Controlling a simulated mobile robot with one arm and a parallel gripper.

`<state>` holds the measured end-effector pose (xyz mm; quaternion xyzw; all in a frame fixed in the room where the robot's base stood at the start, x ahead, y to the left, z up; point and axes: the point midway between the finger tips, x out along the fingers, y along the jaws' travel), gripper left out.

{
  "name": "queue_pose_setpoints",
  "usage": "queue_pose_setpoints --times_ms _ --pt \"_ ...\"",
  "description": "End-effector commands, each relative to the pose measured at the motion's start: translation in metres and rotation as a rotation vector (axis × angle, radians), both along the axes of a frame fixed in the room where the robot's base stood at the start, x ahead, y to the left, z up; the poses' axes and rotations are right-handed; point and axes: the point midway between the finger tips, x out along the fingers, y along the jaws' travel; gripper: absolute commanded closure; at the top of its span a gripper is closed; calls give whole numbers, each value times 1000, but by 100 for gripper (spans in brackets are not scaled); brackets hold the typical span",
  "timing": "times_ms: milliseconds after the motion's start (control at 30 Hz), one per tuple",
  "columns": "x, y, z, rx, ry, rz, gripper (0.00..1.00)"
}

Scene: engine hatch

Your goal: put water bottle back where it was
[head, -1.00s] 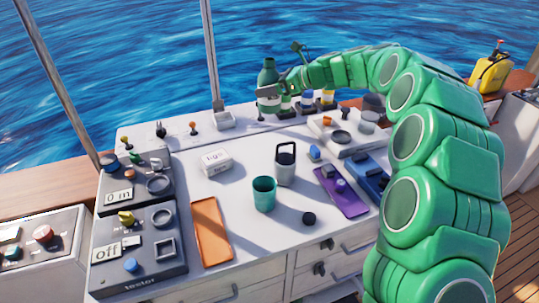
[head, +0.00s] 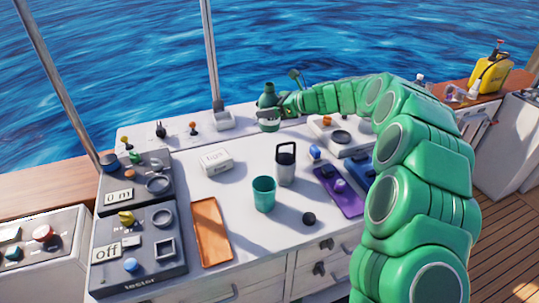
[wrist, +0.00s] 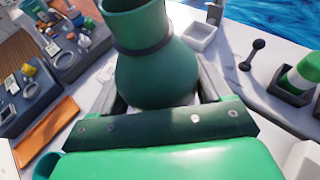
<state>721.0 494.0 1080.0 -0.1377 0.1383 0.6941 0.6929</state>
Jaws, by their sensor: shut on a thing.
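A green bottle (head: 268,100) with a narrow neck and a pale band is upright at the back ledge of the white console. My gripper (head: 283,110) is shut around it from the right. In the wrist view the bottle (wrist: 155,75) stands between the two fingers, with a dark ring at its neck. Its base is hidden there, and I cannot tell whether it touches the ledge. A grey bottle-like container with a top handle (head: 286,163) stands apart on the console. A small clear bottle (head: 418,80) stands at the far right.
A white tray (head: 223,122) is left of the held bottle. In the wrist view, a green-and-white cylinder (wrist: 302,72) sits in a black holder. A teal cup (head: 263,194), an orange tray (head: 211,232) and a white box (head: 217,162) stand on the console. My arm covers its right side.

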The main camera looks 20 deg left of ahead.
Motion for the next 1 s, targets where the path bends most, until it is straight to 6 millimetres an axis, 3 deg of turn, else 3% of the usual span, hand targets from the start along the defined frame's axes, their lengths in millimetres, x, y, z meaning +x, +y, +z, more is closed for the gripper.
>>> queue_pose_setpoints --times_ms 500,767,1000 --pt "0 1 -70 -1 0 0 65" --pt "0 0 -84 0 0 -1 65" --pt "0 1 -110 0 0 0 65"
